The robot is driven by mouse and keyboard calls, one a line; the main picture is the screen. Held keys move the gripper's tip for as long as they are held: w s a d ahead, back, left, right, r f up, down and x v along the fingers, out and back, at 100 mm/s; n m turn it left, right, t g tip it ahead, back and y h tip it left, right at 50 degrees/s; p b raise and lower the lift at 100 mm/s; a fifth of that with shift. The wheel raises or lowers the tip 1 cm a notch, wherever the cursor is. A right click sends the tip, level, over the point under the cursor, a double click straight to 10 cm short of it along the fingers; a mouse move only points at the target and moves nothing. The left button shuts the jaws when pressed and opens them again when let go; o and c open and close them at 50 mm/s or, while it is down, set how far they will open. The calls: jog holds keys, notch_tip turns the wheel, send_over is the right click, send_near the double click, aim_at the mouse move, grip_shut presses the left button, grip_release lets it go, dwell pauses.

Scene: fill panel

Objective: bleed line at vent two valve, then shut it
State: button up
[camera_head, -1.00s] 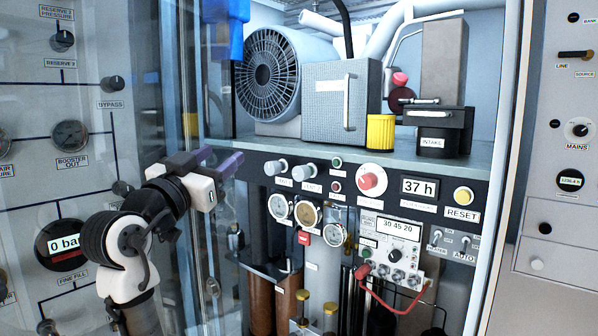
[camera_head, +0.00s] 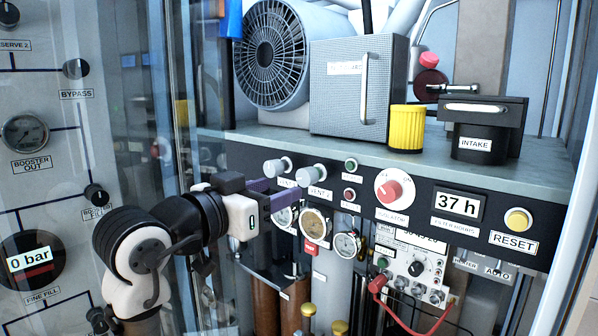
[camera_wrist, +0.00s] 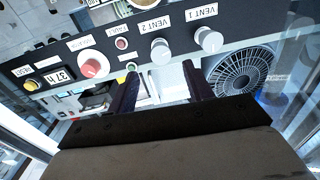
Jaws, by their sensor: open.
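The vent 2 valve is a grey-white round knob (camera_head: 314,174) on the black panel strip, right of the similar vent 1 knob (camera_head: 278,166). In the wrist view the panel is upside down. There the vent 2 knob (camera_wrist: 160,52) lies just past my fingertips, between their lines, with the vent 1 knob (camera_wrist: 208,40) to its right. My gripper (camera_head: 304,193) is open and empty, its purple fingers just below and in front of the vent knobs. In the wrist view my gripper (camera_wrist: 161,70) appears apart from the knob. The fingers partly cover the vent labels in the head view.
A red isolator knob (camera_head: 388,189), an hours display (camera_head: 459,206) and a yellow reset button (camera_head: 518,219) sit to the right. Gauges (camera_head: 315,223) hang below the strip. A shelf above carries a fan (camera_head: 272,60) and a yellow cup (camera_head: 406,128). Glass stands at left.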

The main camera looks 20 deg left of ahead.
aim_at(303, 181)
jog(key=p+x, duration=0.2)
jog(key=x, duration=0.5)
jog(key=c, duration=1)
jog(key=shift+o, duration=0.2)
jog(key=shift+f+b, duration=0.1)
jog(key=shift+b, duration=0.25)
